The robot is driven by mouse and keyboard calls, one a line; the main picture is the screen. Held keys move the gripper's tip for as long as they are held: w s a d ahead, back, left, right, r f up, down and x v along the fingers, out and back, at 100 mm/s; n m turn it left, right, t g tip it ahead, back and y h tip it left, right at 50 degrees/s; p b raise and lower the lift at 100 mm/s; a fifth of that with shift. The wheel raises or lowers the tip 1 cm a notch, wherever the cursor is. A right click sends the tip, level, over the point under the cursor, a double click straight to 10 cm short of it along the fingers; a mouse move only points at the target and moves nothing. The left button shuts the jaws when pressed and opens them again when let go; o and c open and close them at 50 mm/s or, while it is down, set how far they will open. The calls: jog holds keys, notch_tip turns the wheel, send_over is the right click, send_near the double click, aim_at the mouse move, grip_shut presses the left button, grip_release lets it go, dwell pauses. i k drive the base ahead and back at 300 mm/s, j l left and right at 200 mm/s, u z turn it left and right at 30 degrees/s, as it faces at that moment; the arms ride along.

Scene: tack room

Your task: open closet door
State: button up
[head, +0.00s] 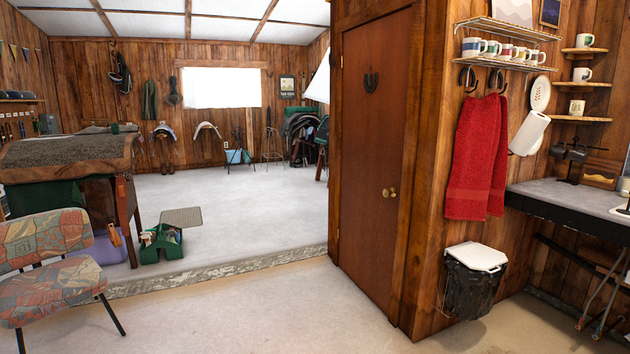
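The closet door (372,165) is a tall brown wooden door right of the middle in the head view. It appears shut in its wooden frame. A small round brass knob (392,192) sits on its right side, with a second brass piece just left of it. Hinges show along its left edge. My gripper is not in view.
The floor (270,310) before the door is clear. A raised concrete edge (220,270) runs left from the door. A patterned chair (50,260) stands at left. A bin (473,283) and red towel (476,158) are on the wall right of the door.

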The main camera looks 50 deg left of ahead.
aim_at(375, 58)
jog(key=u, duration=1.55)
jog(key=i+j, duration=0.2)
jog(key=i, duration=0.3)
jog(key=i+j, duration=0.2)
jog(key=i, duration=0.3)
jog(key=i+j+u, duration=0.1)
jog(key=i, duration=0.4)
jog(key=i+j, duration=0.3)
jog(key=i, duration=0.2)
